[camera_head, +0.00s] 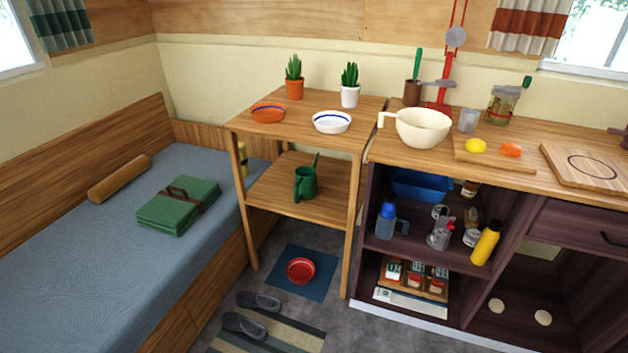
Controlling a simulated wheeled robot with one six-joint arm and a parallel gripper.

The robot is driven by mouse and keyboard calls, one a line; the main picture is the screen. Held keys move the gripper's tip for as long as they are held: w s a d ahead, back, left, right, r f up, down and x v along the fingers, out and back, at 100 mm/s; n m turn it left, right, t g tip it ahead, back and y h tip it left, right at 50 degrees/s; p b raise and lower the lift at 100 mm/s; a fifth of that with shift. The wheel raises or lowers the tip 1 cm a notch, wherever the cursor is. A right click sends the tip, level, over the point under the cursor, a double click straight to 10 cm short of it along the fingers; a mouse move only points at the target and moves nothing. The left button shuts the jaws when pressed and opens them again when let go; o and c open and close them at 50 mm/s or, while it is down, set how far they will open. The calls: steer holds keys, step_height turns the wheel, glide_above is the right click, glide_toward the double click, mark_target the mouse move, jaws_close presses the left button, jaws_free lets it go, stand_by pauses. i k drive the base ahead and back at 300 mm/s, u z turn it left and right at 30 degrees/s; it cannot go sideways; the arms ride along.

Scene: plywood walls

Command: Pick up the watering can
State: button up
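The green watering can (306,184) stands upright on the lower shelf (265,191) of a wooden side table. Its handle faces left toward the front, and a thin spout rises behind it to the upper right. The table's top board is above it, and the shelf is open at the front. My gripper is not in view.
The table's top (290,104) holds two potted cacti, an orange bowl (268,113) and a white bowl (332,122). A bed (90,240) is at left, a kitchen counter (585,143) at right. A red bowl (301,271) and slippers (245,325) lie on the floor.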

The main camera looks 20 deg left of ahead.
mark_target(305, 183)
steer(key=u, duration=0.55)
steer(key=i, duration=0.9)
steer(key=u, duration=0.75)
